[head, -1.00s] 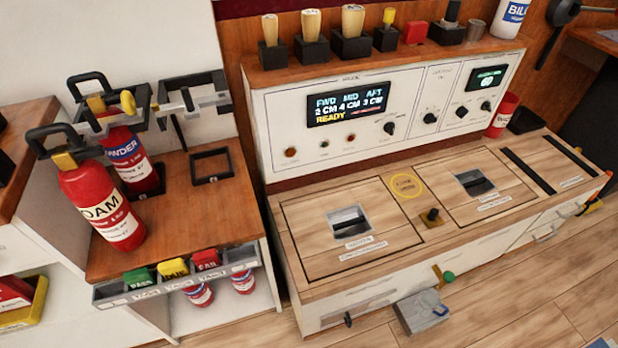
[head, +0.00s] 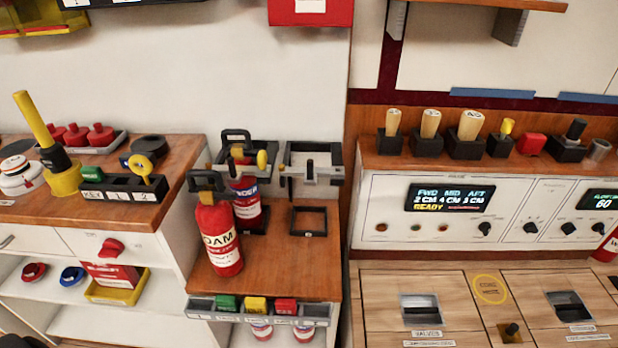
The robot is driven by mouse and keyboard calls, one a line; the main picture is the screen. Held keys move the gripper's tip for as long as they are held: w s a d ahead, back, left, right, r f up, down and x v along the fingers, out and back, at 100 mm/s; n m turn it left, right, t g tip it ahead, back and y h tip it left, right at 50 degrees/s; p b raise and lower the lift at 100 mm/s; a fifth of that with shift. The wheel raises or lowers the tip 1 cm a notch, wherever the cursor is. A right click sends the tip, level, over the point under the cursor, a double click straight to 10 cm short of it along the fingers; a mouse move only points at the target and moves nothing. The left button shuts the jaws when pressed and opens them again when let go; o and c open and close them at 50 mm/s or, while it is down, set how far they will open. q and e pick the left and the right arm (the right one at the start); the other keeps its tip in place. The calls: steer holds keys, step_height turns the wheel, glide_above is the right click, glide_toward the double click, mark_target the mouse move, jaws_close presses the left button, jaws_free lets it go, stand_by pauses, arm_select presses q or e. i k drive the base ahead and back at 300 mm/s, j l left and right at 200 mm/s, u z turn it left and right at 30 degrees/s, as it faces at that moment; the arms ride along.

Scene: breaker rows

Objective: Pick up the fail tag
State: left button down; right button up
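The fail tag looks to be the red tag (head: 285,306) at the right of the tag row; its lettering is too small to read now. It sits in a grey tag rack (head: 316,311) along the front edge of the wooden extinguisher stand (head: 285,268). A yellow tag (head: 256,305) and a green tag (head: 226,304) are to its left in the same rack. Neither of my grippers shows in the head view.
A red FOAM extinguisher (head: 219,240) stands on the stand behind the rack, with another extinguisher (head: 247,205) behind it. An empty square black frame (head: 308,221) is to their right. The wooden-topped control cabinet (head: 455,286) is at right, shelves at left.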

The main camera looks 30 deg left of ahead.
mark_target(284, 306)
steer(key=u, duration=1.15)
